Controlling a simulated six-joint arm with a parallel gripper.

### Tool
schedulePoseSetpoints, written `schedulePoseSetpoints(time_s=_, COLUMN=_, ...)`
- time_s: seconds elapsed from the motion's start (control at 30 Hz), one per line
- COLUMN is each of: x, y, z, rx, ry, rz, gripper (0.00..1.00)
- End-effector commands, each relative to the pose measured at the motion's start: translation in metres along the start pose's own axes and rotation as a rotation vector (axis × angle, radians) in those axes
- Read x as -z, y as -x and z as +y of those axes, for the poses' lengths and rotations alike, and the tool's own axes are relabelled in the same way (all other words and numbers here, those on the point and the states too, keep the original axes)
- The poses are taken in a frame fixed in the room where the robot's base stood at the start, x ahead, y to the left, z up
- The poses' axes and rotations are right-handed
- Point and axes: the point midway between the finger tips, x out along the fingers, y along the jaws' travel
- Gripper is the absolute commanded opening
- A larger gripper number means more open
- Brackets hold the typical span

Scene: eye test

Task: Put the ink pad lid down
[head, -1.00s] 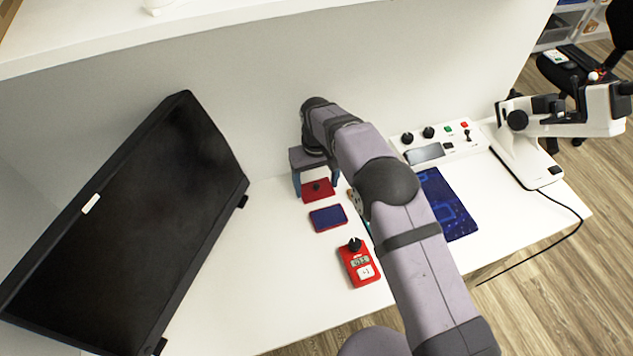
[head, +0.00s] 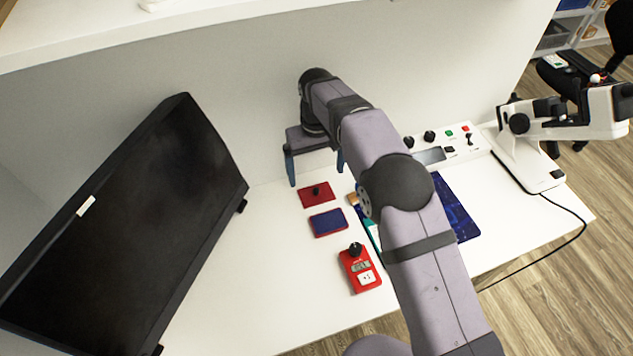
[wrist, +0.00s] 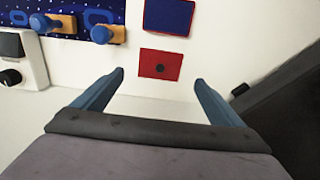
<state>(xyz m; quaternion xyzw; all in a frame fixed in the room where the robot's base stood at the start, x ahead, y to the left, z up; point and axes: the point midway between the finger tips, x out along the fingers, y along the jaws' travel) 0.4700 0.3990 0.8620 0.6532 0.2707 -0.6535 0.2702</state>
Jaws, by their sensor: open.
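The ink pad lid (head: 317,195), a flat red plate with a small black knob, lies on the white table. It also shows in the wrist view (wrist: 160,64), knob up. The ink pad (head: 328,222), blue with a red edge, lies just in front of the lid, with a narrow gap between them; it shows at the top of the wrist view (wrist: 169,17). My gripper (head: 316,175) is open and empty, raised behind the lid. In the wrist view its two blue fingers (wrist: 160,76) stand apart, with nothing between them.
A red meter (head: 360,270) stands in front of the ink pad. A dark monitor (head: 125,225) is at left. A blue mat (head: 455,212), a control box (head: 445,146) and a white microscope (head: 525,150) are at right. Table left of the pad is clear.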

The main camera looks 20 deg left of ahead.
Motion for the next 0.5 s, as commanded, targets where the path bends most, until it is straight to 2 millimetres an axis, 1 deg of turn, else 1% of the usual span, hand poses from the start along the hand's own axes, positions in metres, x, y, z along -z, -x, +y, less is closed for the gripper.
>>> schedulePoseSetpoints(time_s=0.03, x=0.001, y=0.009, z=0.000, rx=0.000, ry=0.000, rz=0.004, gripper=0.91)
schedulePoseSetpoints(time_s=0.2, x=0.001, y=0.033, z=0.000, rx=0.000, ry=0.000, rz=0.002, gripper=0.91)
schedulePoseSetpoints(time_s=0.33, x=0.001, y=0.043, z=0.000, rx=0.000, ry=0.000, rz=0.001, gripper=0.91)
schedulePoseSetpoints(time_s=0.5, x=0.000, y=0.048, z=0.000, rx=0.000, ry=0.000, rz=0.000, gripper=0.91)
